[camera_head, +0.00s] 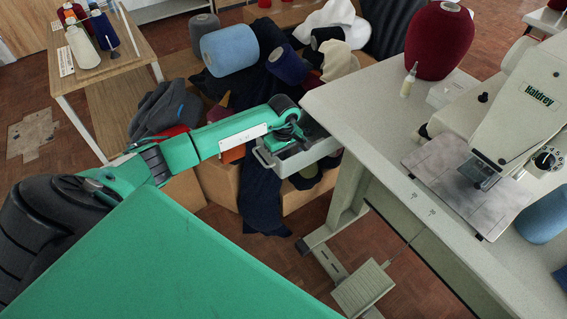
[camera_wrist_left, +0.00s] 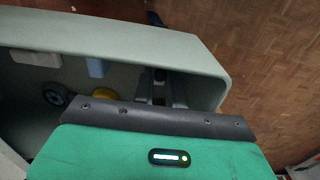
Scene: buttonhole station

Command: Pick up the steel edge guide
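My left gripper (camera_wrist_left: 162,92) is down inside the open grey drawer (camera_wrist_left: 120,30), near its end wall. Its two fingers look apart, with a small dark shape between them that I cannot identify. In the camera_head view my left arm reaches in from the left, and the gripper (camera_head: 292,136) is over the drawer (camera_head: 318,155) at the table's left end, largely hidden by the wrist. I cannot make out the steel edge guide for certain in either view. My right gripper is not in view.
The drawer also holds a white block (camera_wrist_left: 35,58), a blue piece (camera_wrist_left: 95,67), a yellow piece (camera_wrist_left: 105,94) and a dark round piece (camera_wrist_left: 56,95). The sewing table (camera_head: 375,120) carries a sewing machine (camera_head: 520,105) and red yarn cone (camera_head: 438,42). Cardboard boxes (camera_head: 218,182) crowd the drawer.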

